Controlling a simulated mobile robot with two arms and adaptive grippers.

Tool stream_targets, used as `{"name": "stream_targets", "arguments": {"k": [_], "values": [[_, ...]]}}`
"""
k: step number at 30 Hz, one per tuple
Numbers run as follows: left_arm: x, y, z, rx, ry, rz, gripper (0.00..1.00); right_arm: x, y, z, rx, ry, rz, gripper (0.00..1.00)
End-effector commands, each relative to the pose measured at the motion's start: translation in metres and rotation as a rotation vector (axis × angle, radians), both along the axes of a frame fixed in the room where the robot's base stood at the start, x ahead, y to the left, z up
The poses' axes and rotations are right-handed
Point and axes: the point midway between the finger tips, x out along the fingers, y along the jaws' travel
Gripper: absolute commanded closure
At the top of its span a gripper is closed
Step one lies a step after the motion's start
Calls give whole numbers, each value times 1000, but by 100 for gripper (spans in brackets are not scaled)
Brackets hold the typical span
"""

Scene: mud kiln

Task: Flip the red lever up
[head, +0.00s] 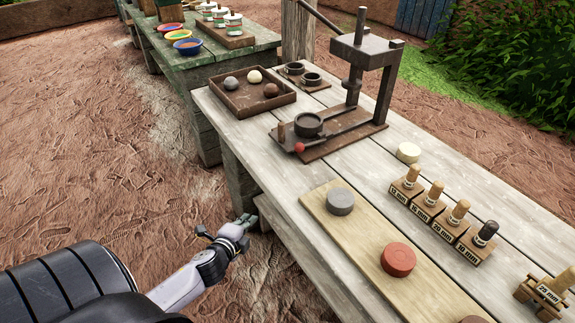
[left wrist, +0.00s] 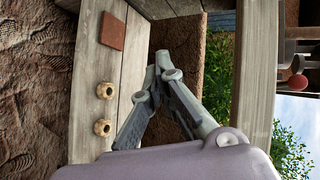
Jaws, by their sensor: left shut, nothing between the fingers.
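The red lever's round knob (head: 299,147) sits low at the near left corner of the dark press (head: 362,70), beside a round dark cup. The red knob also shows at the right edge of the left wrist view (left wrist: 298,84). My left gripper (head: 246,219) is shut and empty, beside the table's near left edge and apart from the knob. In the left wrist view its fingers (left wrist: 160,62) meet at the tips. My right gripper is not in view.
The wooden table (head: 235,105) carries a tray of balls (head: 245,97), a plank with discs (head: 320,205) and labelled stamps (head: 437,205). A lower shelf (left wrist: 88,60) holds two rings and a reddish tile (left wrist: 113,31). A green table (head: 185,65) stands behind.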

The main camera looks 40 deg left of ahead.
Motion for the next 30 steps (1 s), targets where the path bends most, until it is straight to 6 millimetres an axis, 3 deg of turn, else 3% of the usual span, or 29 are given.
{"name": "stream_targets", "arguments": {"k": [1, 3, 8, 10, 11, 19, 24, 30], "values": [[8, 0, 27, 57, -43, -29, 100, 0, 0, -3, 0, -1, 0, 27], [16, -2, 59, 128, -91, -61, 100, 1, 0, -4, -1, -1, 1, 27], [28, -10, 128, 279, -193, -122, 100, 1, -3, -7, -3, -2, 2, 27], [34, -15, 164, 401, -250, -180, 100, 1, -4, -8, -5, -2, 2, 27], [37, -15, 172, 463, -262, -217, 100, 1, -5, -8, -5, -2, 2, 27], [58, -17, 188, 907, -282, -538, 100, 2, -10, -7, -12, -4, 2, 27], [63, -13, 181, 1189, -247, -769, 100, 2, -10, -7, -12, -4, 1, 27], [61, -3, 167, 1395, -193, -968, 100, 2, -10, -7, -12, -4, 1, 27]]}}
